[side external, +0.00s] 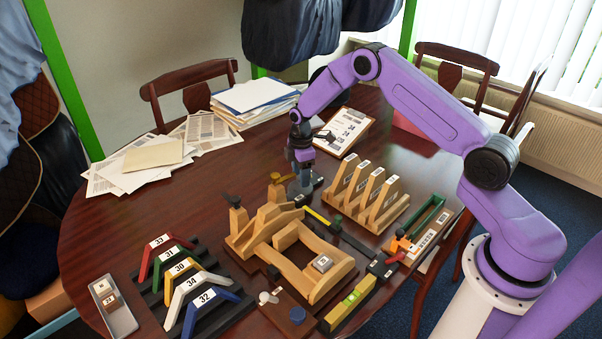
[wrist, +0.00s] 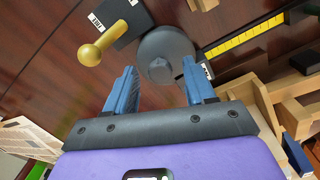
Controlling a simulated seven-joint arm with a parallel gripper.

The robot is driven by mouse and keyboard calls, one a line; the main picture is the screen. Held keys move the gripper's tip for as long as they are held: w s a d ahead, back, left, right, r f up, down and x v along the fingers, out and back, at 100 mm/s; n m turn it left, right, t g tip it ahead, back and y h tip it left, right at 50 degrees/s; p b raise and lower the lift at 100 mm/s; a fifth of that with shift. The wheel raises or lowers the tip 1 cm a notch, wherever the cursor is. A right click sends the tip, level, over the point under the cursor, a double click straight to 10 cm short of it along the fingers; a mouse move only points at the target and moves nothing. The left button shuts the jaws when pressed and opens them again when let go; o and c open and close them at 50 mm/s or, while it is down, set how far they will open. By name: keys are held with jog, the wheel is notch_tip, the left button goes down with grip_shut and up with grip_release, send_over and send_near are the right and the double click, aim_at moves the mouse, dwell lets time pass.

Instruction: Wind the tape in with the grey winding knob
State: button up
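The grey winding knob (wrist: 165,55) shows in the wrist view as a round dark grey piece with a raised faceted part. My gripper (wrist: 158,80) is open, with one blue finger on each side of the knob's near part. I cannot tell whether either finger touches it. The yellow tape (wrist: 245,35) with black marks runs out to the right of the knob. In the side view my gripper (side external: 302,172) points down by the far end of the wooden fixture, hiding much of the knob. The tape (side external: 320,218) lies in front of it there.
A brass-coloured knob (wrist: 90,54) on a dark block stands left of the grey knob in the wrist view. A wooden fixture (side external: 308,248), a slotted wooden rack (side external: 375,205) and a clipboard (side external: 345,128) stand close around. Papers (side external: 130,172) cover the table's far left.

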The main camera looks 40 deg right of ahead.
grip_shut()
jog(key=shift+m, duration=0.4)
jog(key=m, duration=0.4)
jog(key=shift+m, duration=0.3)
jog(key=m, duration=1)
jog(key=shift+m, duration=0.4)
jog(key=m, duration=0.5)
jog(key=shift+m, duration=0.3)
